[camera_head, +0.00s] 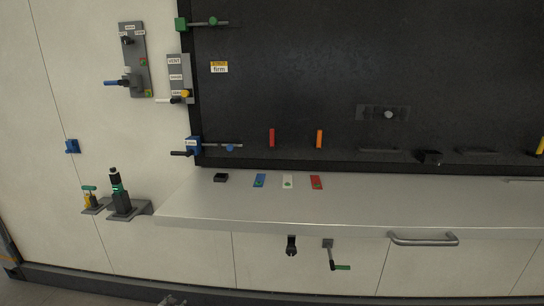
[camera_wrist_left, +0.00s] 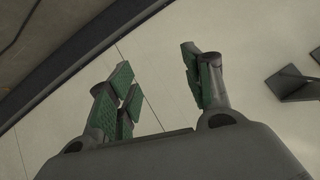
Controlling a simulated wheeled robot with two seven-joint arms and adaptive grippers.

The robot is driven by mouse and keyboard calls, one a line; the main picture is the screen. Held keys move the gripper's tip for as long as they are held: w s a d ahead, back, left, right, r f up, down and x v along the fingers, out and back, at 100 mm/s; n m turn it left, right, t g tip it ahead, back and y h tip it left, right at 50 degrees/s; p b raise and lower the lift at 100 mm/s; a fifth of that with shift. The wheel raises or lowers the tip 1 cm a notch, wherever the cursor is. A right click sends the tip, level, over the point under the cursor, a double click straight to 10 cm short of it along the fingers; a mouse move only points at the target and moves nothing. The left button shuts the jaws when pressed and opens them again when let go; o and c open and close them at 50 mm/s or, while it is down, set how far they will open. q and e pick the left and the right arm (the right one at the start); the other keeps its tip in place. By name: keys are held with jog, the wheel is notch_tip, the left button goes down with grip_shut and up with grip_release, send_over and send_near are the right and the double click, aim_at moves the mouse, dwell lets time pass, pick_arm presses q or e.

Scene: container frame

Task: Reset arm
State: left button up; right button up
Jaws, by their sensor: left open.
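My left gripper (camera_wrist_left: 158,72) shows in the left wrist view, its two fingers with green pads spread apart and nothing between them. A pale panel lies behind the fingers. In the head view only a small grey tip, apparently of my left gripper (camera_head: 172,300), shows at the bottom edge, below and in front of the bench. It is apart from every object. My right gripper is in neither view.
A steel shelf (camera_head: 350,205) juts out, carrying blue, white and red cards and a black block (camera_head: 220,177). Below it are a bar handle (camera_head: 423,239) and a green-handled crank (camera_head: 330,256). Bracketed tools (camera_head: 118,195) stand left. Valve panels (camera_head: 132,60) hang above.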

pick_arm(q)
jog(key=s+d+f+g, duration=0.1)
jog(key=s+d+f, duration=0.3)
jog(key=s+f, duration=0.45)
jog(key=s+d+f+g+h, duration=0.1)
jog(key=s+d+f+g, duration=0.15)
jog(key=s+f, duration=0.6)
jog(key=s+d+f+g, duration=0.1)
jog(key=s+d+f, duration=0.3)
jog(key=s, duration=0.8)
jog(key=s+d+f+g, duration=0.1)
jog(key=s+f, duration=0.1)
jog(key=s, duration=0.9)
jog(key=s+d+f+g, duration=0.1)
jog(key=s+d+f, duration=0.1)
jog(key=s, duration=1)
jog(key=s+d+f+g+h, duration=0.1)
jog(key=s+f, duration=0.3)
jog(key=s, duration=0.7)
jog(key=shift+s+d+f+g, duration=0.2)
jog(key=shift+d+g, duration=0.3)
jog(key=shift+g, duration=0.05)
